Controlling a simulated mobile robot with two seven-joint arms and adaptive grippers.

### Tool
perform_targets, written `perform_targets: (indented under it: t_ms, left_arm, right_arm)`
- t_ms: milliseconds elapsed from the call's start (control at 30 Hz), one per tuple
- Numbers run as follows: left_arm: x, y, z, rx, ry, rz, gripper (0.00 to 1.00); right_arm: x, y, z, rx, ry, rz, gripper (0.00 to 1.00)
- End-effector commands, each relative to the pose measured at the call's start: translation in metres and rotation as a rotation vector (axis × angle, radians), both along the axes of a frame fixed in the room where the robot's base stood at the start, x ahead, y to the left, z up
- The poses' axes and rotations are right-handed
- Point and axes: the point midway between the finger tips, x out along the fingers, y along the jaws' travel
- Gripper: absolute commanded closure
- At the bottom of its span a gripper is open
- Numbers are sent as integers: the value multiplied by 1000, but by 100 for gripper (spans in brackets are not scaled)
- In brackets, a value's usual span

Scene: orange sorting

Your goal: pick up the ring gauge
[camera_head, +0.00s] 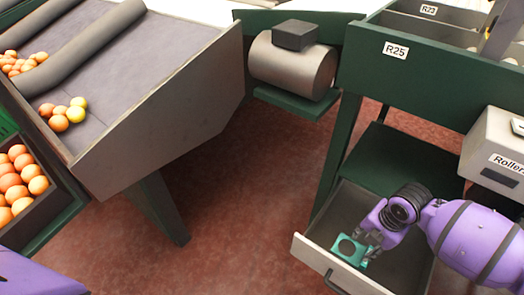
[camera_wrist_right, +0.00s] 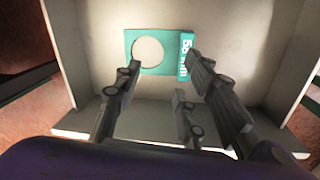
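The ring gauge (camera_head: 337,240) is a teal plate with a round hole and a side strip bearing white lettering. It lies in the open drawer (camera_head: 374,208), near its front. In the right wrist view the gauge (camera_wrist_right: 172,36) lies flat on the pale drawer floor beyond my fingertips. My right gripper (camera_head: 367,243) reaches down into the drawer, close to the gauge. In the right wrist view its fingers (camera_wrist_right: 163,68) are spread apart with nothing between them; whether a finger touches the strip is hard to tell. My left gripper is out of view.
The drawer walls (camera_wrist_right: 82,80) surround the gauge. A sloped table (camera_head: 165,100) with rollers and oranges stands left, beside an orange-filled crate (camera_head: 45,218). Red floor lies between.

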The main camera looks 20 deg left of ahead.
Motion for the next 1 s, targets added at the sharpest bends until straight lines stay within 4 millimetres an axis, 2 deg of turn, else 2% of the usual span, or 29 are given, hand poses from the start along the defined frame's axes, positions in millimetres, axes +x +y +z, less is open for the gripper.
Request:
perform_targets:
  t_ms: [33,100,200,467,800,1000]
  left_arm:
    - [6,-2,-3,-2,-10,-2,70]
    - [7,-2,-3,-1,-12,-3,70]
    - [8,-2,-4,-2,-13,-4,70]
    - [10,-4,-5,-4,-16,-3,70]
    - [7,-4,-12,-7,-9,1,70]
    - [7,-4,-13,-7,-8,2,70]
  right_arm:
    - [2,-14,1,-38,22,60,62]
    - [1,-26,4,-74,52,131,62]
    - [0,-36,5,-98,78,188,62]
    - [-2,-36,-20,-101,84,202,62]
    - [-3,-31,-66,-100,83,199,62]
    - [-3,-31,-71,-99,81,200,62]
